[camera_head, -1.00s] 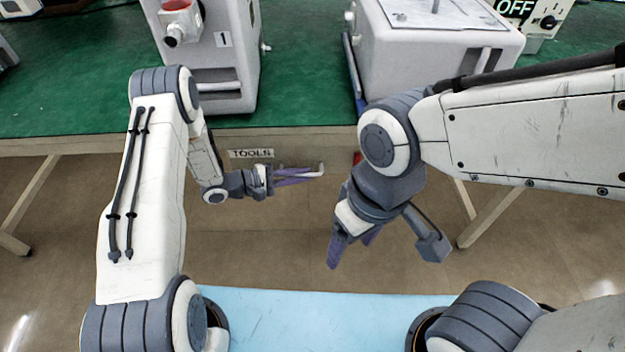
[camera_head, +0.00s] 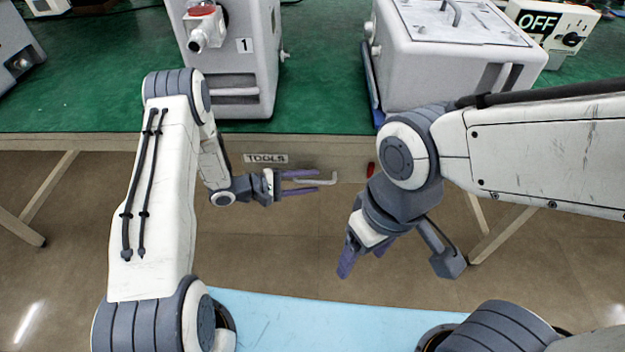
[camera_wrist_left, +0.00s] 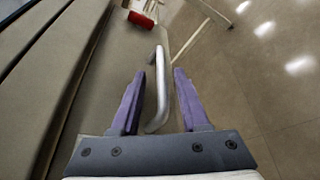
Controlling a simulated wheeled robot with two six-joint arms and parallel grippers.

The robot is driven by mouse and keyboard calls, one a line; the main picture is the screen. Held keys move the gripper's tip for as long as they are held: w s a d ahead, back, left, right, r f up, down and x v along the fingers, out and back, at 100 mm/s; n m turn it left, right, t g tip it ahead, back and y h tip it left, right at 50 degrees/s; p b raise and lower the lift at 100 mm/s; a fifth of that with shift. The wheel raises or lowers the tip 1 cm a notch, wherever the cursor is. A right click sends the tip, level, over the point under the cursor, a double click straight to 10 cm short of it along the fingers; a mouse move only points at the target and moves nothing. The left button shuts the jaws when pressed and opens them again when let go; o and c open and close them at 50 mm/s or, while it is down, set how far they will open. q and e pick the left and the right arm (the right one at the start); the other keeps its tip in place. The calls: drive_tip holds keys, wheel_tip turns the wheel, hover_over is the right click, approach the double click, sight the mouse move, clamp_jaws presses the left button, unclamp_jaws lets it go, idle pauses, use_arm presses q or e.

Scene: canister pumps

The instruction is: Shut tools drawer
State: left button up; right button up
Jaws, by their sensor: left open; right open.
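The tools drawer front hangs under the bench edge, with a TOOLS label (camera_head: 266,158) on it. No open interior shows. Its pale bar handle (camera_head: 322,181) sticks out right of the label. My left gripper (camera_head: 317,182) is open, its purple fingers on either side of the handle. The left wrist view shows the handle (camera_wrist_left: 158,88) between the spread fingers, apparently not gripped. My right gripper (camera_head: 364,262) points down, open and empty, in front of the bench and right of the handle.
The green bench top (camera_head: 325,100) carries a grey pump housing marked 1 (camera_head: 230,75), a larger grey box (camera_head: 455,65) and an OFF switch box (camera_head: 545,25). A red item (camera_head: 370,169) sits on the bench front, right of the handle. Floor below is clear.

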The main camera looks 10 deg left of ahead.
use_arm(q)
drive_tip(key=v, duration=0.9)
drive_tip(key=shift+p, duration=0.4)
drive_tip(key=shift+s+a, duration=0.1)
